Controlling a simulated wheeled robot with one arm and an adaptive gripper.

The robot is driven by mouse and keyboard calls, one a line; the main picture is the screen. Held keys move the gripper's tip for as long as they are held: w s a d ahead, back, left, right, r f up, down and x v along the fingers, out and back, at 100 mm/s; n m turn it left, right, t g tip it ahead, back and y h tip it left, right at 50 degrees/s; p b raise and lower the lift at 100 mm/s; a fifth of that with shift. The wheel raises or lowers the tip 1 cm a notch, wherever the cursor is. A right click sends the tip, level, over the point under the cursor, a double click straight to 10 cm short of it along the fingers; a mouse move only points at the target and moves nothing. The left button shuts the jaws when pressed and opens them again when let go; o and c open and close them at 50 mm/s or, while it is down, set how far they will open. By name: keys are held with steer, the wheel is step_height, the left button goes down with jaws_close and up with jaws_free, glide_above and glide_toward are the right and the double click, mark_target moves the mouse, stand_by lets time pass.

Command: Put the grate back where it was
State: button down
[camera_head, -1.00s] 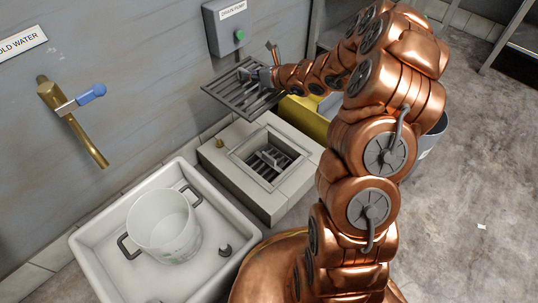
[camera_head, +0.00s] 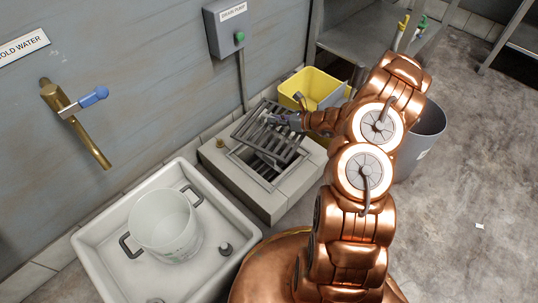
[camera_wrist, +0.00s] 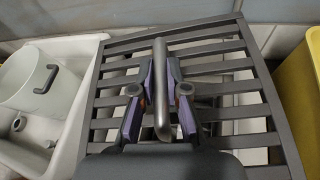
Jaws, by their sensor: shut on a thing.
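The grate (camera_head: 262,133) is a dark metal frame with parallel bars, and it is tilted above the drain box. In the wrist view the grate (camera_wrist: 225,84) fills the middle of the picture. My gripper (camera_head: 285,120) is shut on the grate's upright bar handle, which shows between the fingers (camera_wrist: 161,98) in the wrist view. The drain box (camera_head: 285,196) is a pale square block with a recessed opening (camera_head: 237,163), partly hidden under the grate. I cannot tell whether the grate touches the rim.
A white sink (camera_head: 92,240) with a clear pot (camera_head: 163,222) stands at the left. A yellow bucket (camera_head: 318,84) is behind the drain box, and a grey bin (camera_head: 428,135) is right of my arm. A drain pump box (camera_head: 229,32) is on the wall.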

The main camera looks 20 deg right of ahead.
steer(key=s+f+n+g+y, duration=0.2)
steer(key=s+f, duration=1)
steer(key=s, duration=0.1)
steer(key=shift+w+a+f+b, duration=0.2)
steer(key=shift+w+f+b, duration=0.7)
steer(key=shift+w, duration=1.65)
steer(key=shift+w+a+f+b, duration=0.25)
steer(key=shift+w+f+b, duration=0.6)
steer(key=shift+w, duration=1.65)
steer(key=shift+w+a+f+b, duration=0.2)
steer(key=shift+w+f+b, duration=0.7)
steer(key=shift+w, duration=1.65)
steer(key=shift+f, duration=0.2)
steer(key=c, duration=1.2)
jaws_free()
steer(key=shift+r, duration=0.1)
